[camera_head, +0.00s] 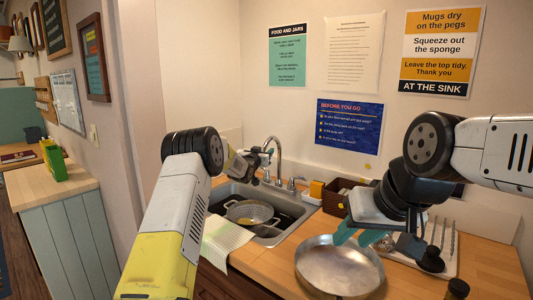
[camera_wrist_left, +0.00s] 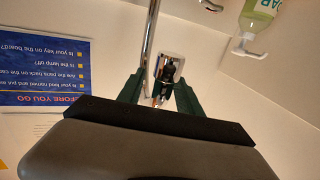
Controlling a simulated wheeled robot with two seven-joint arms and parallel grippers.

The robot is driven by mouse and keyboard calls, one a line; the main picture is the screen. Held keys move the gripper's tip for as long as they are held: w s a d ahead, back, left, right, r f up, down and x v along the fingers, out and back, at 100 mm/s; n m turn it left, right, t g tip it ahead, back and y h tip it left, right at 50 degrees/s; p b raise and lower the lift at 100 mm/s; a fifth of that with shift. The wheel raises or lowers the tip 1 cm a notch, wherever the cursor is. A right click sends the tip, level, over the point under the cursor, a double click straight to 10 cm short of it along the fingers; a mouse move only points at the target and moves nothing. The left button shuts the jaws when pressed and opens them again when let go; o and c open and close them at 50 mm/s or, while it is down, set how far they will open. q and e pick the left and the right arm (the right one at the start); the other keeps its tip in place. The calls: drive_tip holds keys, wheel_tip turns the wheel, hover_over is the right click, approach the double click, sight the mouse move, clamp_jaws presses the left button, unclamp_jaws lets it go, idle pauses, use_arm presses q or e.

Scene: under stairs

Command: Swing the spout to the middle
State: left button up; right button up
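The chrome spout (camera_head: 277,145) arches up behind the sink (camera_head: 222,196), with tap handles (camera_head: 291,183) beside its base. My left gripper (camera_head: 264,157) is beside the arch, on its left in the head view. In the left wrist view the spout's tube (camera_wrist_left: 151,35) runs down close to one finger of my left gripper (camera_wrist_left: 160,80). The two green fingers are apart, and I cannot tell whether one touches the tube. My right gripper (camera_head: 378,238) is open, with teal fingers apart above the counter and pan, and looks empty.
A colander (camera_head: 249,212) sits in the sink. A metal pan (camera_head: 338,268) stands on the wooden counter (camera_head: 270,264). A cloth (camera_head: 222,240) hangs over the sink's front edge. A soap bottle (camera_wrist_left: 258,18) shows in the wrist view.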

use_arm(q)
drive_tip(key=shift+s, duration=0.1)
drive_tip(key=v, duration=0.7)
drive_tip(key=shift+s, duration=0.3)
drive_tip(key=shift+a, duration=0.1)
drive_tip(key=shift+s, duration=0.1)
drive_tip(key=c, duration=0.6)
drive_tip(key=d+m, duration=0.1)
drive_tip(key=m, duration=0.1)
drive_tip(key=s+m, duration=0.1)
drive_tip(key=m, duration=0.1)
drive_tip(key=s+d+m, duration=0.1)
drive_tip(key=shift+s+d+f+m, duration=0.1)
drive_tip(key=shift+d+f+m, duration=0.2)
drive_tip(key=shift+f+m, duration=0.1)
clamp_jaws()
drive_tip(key=s+d+m, duration=0.2)
drive_tip(key=s+m, duration=0.2)
drive_tip(key=m, duration=0.8)
drive_tip(key=x, duration=0.9)
drive_tip(key=shift+a+f, duration=0.2)
drive_tip(key=shift+a, duration=0.75)
drive_tip(key=shift+a+f, duration=0.2)
drive_tip(key=shift+a, duration=0.75)
